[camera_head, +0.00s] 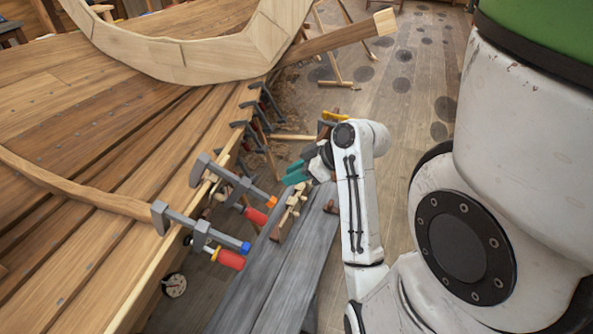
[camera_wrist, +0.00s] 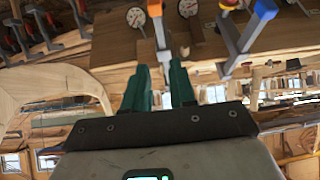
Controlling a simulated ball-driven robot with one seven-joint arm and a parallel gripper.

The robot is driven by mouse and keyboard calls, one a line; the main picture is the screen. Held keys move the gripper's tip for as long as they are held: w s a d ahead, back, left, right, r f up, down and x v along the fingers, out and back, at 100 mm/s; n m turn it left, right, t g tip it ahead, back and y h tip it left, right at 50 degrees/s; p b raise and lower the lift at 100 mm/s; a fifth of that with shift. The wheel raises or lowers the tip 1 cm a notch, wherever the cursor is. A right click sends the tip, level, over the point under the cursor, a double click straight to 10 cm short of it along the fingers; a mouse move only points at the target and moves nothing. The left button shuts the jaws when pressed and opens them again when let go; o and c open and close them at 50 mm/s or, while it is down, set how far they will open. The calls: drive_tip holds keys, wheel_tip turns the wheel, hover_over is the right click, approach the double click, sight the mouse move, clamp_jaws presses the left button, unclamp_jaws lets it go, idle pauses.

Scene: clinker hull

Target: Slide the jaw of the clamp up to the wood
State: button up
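A grey bar clamp with an orange bar end (camera_head: 271,202) and red handle (camera_head: 256,216) sits on the hull's plank edge (camera_head: 186,205). Its sliding jaw (camera_head: 239,190) is on the bar, outside the edge; any gap to the wood is too small to tell. A nearer clamp with a blue bar end (camera_head: 245,248) has a red handle (camera_head: 230,259). My gripper (camera_head: 296,172) has teal fingers, parted and empty, right of the orange-ended clamp and apart from it. In the wrist view, my gripper (camera_wrist: 160,66) points towards the orange-ended bar (camera_wrist: 159,35); the blue-ended bar (camera_wrist: 243,40) is to the right.
Several dark clamps (camera_head: 252,130) line the edge farther back. A grey plank bench (camera_head: 282,275) with wooden pieces (camera_head: 289,212) stands below my gripper. A round dial (camera_head: 174,285) is under the hull. A curved wooden frame (camera_head: 185,62) crosses the top. Floor at the back right is open.

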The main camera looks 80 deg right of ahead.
sight(250, 184)
drive_tip(key=b+x, duration=0.6)
drive_tip(key=x, duration=0.5)
drive_tip(key=shift+w+f, duration=0.2)
drive_tip(key=shift+f, duration=0.15)
drive_tip(key=shift+w+f+b, duration=0.35)
drive_tip(key=shift+w+b, duration=0.05)
drive_tip(key=shift+w, duration=0.1)
drive_tip(key=shift+c, duration=0.4)
drive_tip(key=shift+w+d+r, duration=0.1)
drive_tip(key=shift+w+r, duration=0.15)
drive_tip(key=shift+w, duration=0.4)
drive_tip(key=shift+w+r+p, duration=0.65)
drive_tip(key=shift+w+p, duration=0.1)
drive_tip(key=shift+w, duration=0.05)
idle(0.9)
drive_tip(key=shift+s, duration=0.2)
drive_tip(key=shift+s+f, duration=0.2)
drive_tip(key=shift+s, duration=0.2)
